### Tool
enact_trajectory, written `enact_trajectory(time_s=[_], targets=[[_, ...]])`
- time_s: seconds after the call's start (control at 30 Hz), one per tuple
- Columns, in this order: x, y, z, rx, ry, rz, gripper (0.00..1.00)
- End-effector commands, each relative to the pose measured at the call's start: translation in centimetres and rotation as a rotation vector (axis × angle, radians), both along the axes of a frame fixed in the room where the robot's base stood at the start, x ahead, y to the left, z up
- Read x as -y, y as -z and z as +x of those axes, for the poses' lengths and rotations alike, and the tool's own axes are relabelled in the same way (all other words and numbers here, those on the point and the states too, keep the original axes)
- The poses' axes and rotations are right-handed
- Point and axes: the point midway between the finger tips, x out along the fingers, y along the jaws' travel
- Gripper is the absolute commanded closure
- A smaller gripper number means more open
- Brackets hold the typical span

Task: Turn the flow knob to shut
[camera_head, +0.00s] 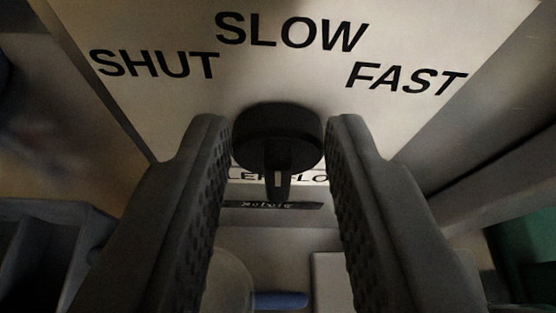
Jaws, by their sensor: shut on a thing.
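The black flow knob (277,136) sits on a pale panel (285,85) in the middle of the view. Its round head is between the two ridged grey fingers of my gripper (278,125), which is shut on it. A narrow grip bar with a white mark hangs from the knob's lower side in the picture. The panel reads SHUT (154,64) at left, SLOW (292,34) at top and FAST (405,78) at right. The white mark lies on the side away from SLOW; I cannot tell which label the knob is set to.
Below the knob, a label partly hidden by it and a dark strip (250,207) with small lettering show. A blue-ended thing (280,300) and a pale rounded thing are at the bottom. A grey bin-like shape (45,245) is at lower left, and something green (525,250) at lower right.

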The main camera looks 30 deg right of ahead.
Motion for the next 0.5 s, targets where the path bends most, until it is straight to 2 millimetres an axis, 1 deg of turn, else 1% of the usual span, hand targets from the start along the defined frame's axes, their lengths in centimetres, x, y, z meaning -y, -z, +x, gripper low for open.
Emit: enact_trajectory(time_s=[0.5], targets=[[-1.06,0.44,0.34,-0.128,-0.001,-0.389,0.93]])
